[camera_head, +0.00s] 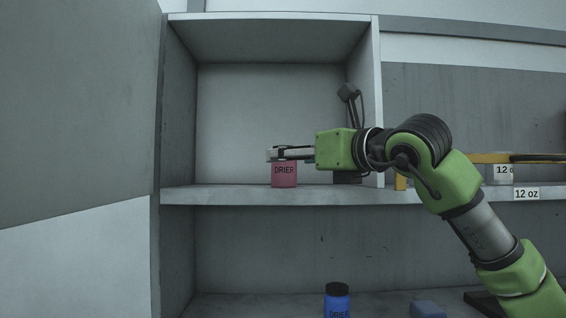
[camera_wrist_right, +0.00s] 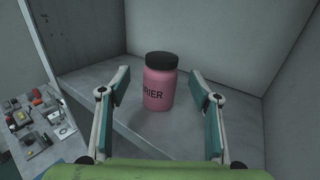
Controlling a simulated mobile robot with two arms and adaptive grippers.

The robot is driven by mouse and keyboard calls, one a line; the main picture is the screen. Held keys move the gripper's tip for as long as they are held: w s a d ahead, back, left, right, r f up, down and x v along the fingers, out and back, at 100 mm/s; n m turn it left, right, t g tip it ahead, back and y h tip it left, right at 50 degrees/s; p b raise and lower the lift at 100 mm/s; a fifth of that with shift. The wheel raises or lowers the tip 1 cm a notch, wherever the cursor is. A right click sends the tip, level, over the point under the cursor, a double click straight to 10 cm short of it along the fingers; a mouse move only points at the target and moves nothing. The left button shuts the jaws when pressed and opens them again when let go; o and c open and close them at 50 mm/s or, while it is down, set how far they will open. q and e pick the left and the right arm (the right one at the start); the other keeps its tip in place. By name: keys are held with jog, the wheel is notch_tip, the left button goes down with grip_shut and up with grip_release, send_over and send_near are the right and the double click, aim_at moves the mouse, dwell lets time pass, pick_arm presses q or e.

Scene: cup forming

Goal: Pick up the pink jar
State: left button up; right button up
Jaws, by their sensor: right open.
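The pink jar (camera_head: 284,174) stands upright on the upper shelf (camera_head: 220,194) of the cabinet, with "DRIER" printed on it. In the head view its top is hidden behind my right gripper (camera_head: 282,154), which comes in from the right. In the right wrist view the pink jar (camera_wrist_right: 160,92) has a black lid and stands ahead of my right gripper (camera_wrist_right: 160,112), between its two finger lines. The fingers are open, with a gap on each side of the jar. My left gripper is in neither view.
A blue jar (camera_head: 337,302) with a black lid and a blue block (camera_head: 427,309) are on the lower shelf. The cabinet's right wall (camera_head: 374,85) stands close beside my right arm. A "12 oz" label (camera_head: 526,194) shows at the right. A cluttered surface (camera_wrist_right: 38,128) shows at lower left in the wrist view.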

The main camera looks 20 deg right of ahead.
jog(key=shift+w+a+r+p, duration=0.1)
jog(key=shift+w+r+p, duration=0.05)
jog(key=shift+w+p, duration=0.3)
jog(key=shift+w+a+r+p, duration=0.1)
jog(key=shift+w+p, duration=0.35)
jog(key=shift+p+x, duration=0.5)
jog(key=shift+x, duration=0.6)
jog(key=shift+w+f, duration=0.25)
jog(key=shift+a, duration=0.1)
jog(key=shift+s, duration=0.1)
jog(key=c, duration=0.8)
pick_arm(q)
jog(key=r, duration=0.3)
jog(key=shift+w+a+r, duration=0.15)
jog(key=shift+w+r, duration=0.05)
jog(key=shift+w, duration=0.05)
pick_arm(e)
jog(key=c, duration=0.5)
